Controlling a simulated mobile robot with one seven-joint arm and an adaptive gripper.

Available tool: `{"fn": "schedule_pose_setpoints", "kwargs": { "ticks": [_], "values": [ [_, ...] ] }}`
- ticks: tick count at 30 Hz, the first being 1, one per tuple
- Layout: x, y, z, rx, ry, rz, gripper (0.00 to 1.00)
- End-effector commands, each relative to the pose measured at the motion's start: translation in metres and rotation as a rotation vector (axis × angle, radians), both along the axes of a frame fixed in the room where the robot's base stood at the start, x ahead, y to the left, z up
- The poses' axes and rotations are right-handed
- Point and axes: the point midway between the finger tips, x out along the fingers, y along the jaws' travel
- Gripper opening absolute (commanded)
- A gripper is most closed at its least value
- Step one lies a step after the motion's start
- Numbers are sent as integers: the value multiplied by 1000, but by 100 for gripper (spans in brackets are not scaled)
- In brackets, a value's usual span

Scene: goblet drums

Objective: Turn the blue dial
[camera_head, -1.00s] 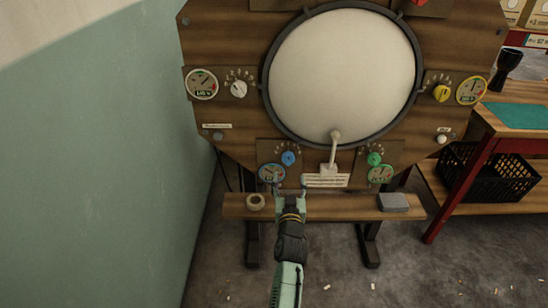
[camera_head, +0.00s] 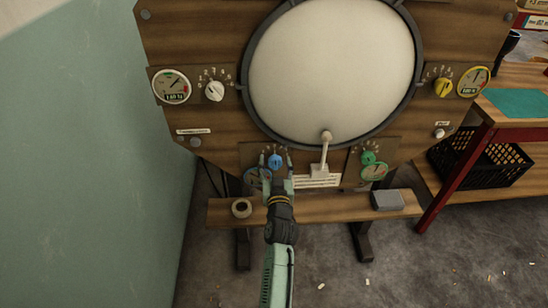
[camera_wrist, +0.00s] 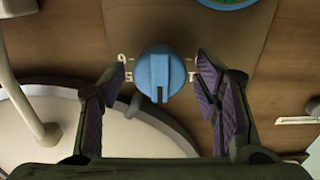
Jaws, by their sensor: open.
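The blue dial (camera_head: 275,161) sits on the lower left of the wooden panel (camera_head: 225,125), above a blue-rimmed gauge that my gripper partly covers. My gripper (camera_head: 275,158) is open in front of the panel, with a fingertip on either side of the dial. In the wrist view the blue dial (camera_wrist: 160,72) lies between the two purple-padded fingers (camera_wrist: 160,78), with a visible gap on both sides. A dark slot on the dial points down in that view. Some printed numbers around it show; others are hidden.
A white lever (camera_head: 323,155) stands right of the dial, below the large round white disc (camera_head: 333,70). A green dial (camera_head: 368,158) is farther right. A narrow shelf (camera_head: 330,205) below holds a small round pot (camera_head: 241,208) and a grey block (camera_head: 387,200).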

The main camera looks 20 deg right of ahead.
Motion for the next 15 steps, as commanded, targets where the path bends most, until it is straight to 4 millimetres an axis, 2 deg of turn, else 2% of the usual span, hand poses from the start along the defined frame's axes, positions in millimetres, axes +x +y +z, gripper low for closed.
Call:
{"fn": "schedule_pose_setpoints", "kwargs": {
  "ticks": [8,15],
  "values": [
    [0,0,0,0,0,0,56],
    [0,0,0,0,0,0,40]
  ]
}}
